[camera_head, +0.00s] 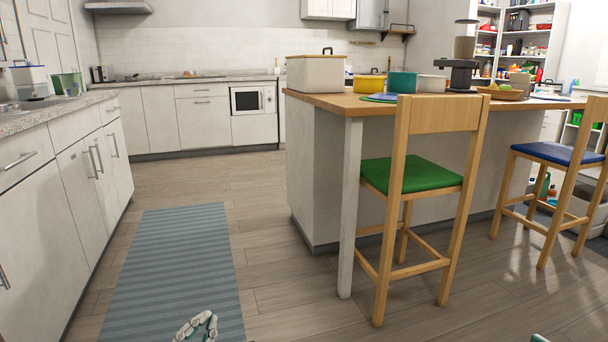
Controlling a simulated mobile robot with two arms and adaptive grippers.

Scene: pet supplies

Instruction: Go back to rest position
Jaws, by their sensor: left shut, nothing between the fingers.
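My left gripper (197,325) shows at the bottom of the head view, low and in front of the striped blue-grey rug. Its fingers look closed and hold nothing. Only the fingers show; the rest of the arm is below the frame. A small green and dark piece at the bottom right edge may be part of my right arm, but too little shows to tell its gripper.
A kitchen island (330,180) with a wooden top stands right of centre, bearing a white box (315,74) and bowls. A green-seated chair (412,176) and a blue-seated chair (560,153) stand before it. White cabinets (50,215) line the left. The rug (175,265) between is clear.

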